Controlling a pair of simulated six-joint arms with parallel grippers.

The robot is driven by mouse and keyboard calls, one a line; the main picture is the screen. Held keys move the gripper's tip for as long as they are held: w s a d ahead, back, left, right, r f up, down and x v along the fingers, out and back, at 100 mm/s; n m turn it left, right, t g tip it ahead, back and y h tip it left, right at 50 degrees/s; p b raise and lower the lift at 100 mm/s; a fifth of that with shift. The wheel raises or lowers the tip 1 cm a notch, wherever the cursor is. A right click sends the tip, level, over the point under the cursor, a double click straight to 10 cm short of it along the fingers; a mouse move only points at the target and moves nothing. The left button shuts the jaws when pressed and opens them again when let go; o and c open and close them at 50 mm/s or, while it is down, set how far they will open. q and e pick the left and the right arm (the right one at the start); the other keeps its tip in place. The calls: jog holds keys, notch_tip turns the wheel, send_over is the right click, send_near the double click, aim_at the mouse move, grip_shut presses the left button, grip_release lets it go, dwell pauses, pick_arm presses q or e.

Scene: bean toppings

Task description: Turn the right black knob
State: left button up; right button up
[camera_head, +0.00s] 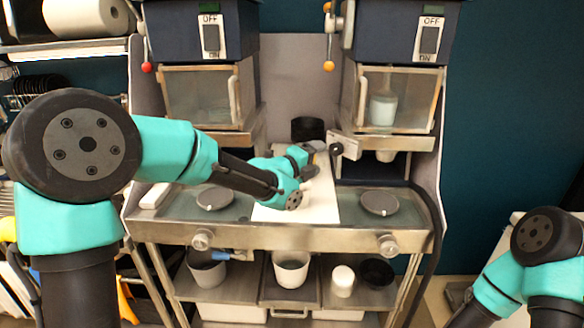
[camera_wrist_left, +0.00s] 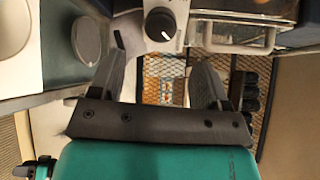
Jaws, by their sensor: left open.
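The right black knob (camera_head: 336,148) sits on the left end of a small metal box below the right dispenser. In the left wrist view the knob (camera_wrist_left: 160,24), round with a white mark, is on a pale panel. My left gripper (camera_head: 322,152) is just left of the knob in the head view, its fingers partly hidden by the wrist. In the left wrist view my left gripper (camera_wrist_left: 160,58) is open and empty, with the knob ahead between its fingertips and apart from them. My right arm shows at the lower right, but its gripper is out of view.
The right dispenser (camera_head: 441,92) has a clear-walled box with a pale cup (camera_head: 382,108) inside. A round grey pad (camera_head: 379,203) lies on the counter below it. A white board (camera_head: 322,208) lies under my left wrist.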

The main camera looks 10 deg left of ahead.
pick_arm(q)
jog(key=v, duration=0.8)
jog(key=shift+s+a, duration=0.25)
jog(key=shift+s, duration=0.1)
jog(key=s+a+f+n+g+y, duration=0.25)
jog(key=f+n, duration=0.35)
jog(key=f, duration=0.5)
jog(key=s+a+f+n+g+y, duration=0.1)
jog(key=s+a+f+n, duration=0.4)
jog(key=f, duration=0.6)
jog(key=s+a+f+n+g+y, duration=0.1)
jog(key=s+a+f+n+y, duration=0.15)
jog(key=f+n, duration=0.65)
jog(key=s+d+f+n+g, duration=0.1)
jog(key=s+f+n+g, duration=0.3)
jog(key=s+f, duration=0.3)
jog(key=s+d+f+n+g, duration=0.1)
jog(key=s+f+n+g, duration=0.3)
jog(key=s+f, duration=0.4)
notch_tip(320, 180, down, 5)
jog(key=shift+s+f+n+g, duration=0.1)
jog(key=shift+s+n+g, duration=0.2)
jog(key=shift+n+g, duration=0.15)
